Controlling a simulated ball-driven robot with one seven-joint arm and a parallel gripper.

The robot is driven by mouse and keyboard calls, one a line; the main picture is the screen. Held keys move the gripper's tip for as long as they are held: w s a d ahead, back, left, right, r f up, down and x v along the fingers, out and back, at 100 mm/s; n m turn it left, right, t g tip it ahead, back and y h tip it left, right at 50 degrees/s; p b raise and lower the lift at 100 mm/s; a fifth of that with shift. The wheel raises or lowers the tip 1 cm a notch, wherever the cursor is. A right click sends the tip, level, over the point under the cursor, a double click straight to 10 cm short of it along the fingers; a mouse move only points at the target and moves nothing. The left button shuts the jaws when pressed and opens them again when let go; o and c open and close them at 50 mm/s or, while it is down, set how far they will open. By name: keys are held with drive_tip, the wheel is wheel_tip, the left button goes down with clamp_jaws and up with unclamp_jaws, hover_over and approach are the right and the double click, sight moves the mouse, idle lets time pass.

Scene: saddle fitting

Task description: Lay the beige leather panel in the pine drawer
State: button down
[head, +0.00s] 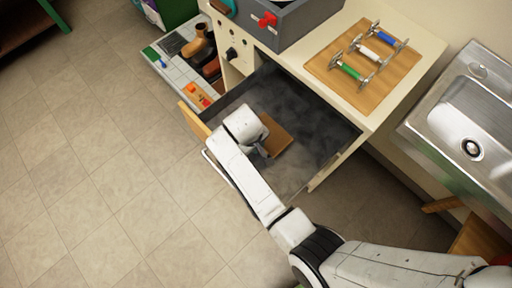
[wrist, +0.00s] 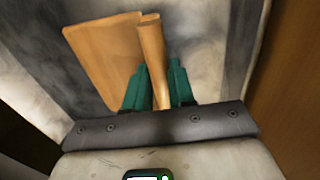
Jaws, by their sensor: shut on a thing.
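The pine drawer (head: 193,121) is pulled open, with a pale wooden front and a dark grey, mottled inside. The leather panel (head: 279,138), tan-brown here, is inside the drawer's outline, near its middle. My gripper (head: 262,150) reaches over the drawer front and is shut on the panel. In the wrist view the panel (wrist: 104,58) has a flat part at left and a curled edge. This edge passes between the green fingers of my gripper (wrist: 158,82). I cannot tell whether the panel touches the drawer floor. My wrist hides part of it in the head view.
A steel sink (head: 478,115) stands at right. The drawer floor around the panel looks clear.

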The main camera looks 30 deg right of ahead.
drive_tip(key=shift+w+f, duration=0.2)
drive_tip(key=shift+f, duration=0.25)
drive_tip(key=shift+a+x, duration=0.2)
drive_tip(key=shift+x, duration=1)
drive_tip(key=c, duration=1)
unclamp_jaws()
drive_tip(key=shift+s, duration=0.15)
drive_tip(key=shift+o, duration=0.2)
drive_tip(key=shift+a+r, duration=0.1)
drive_tip(key=v, duration=1.1)
drive_tip(key=shift+r+p, duration=0.35)
drive_tip(key=shift+r, duration=0.05)
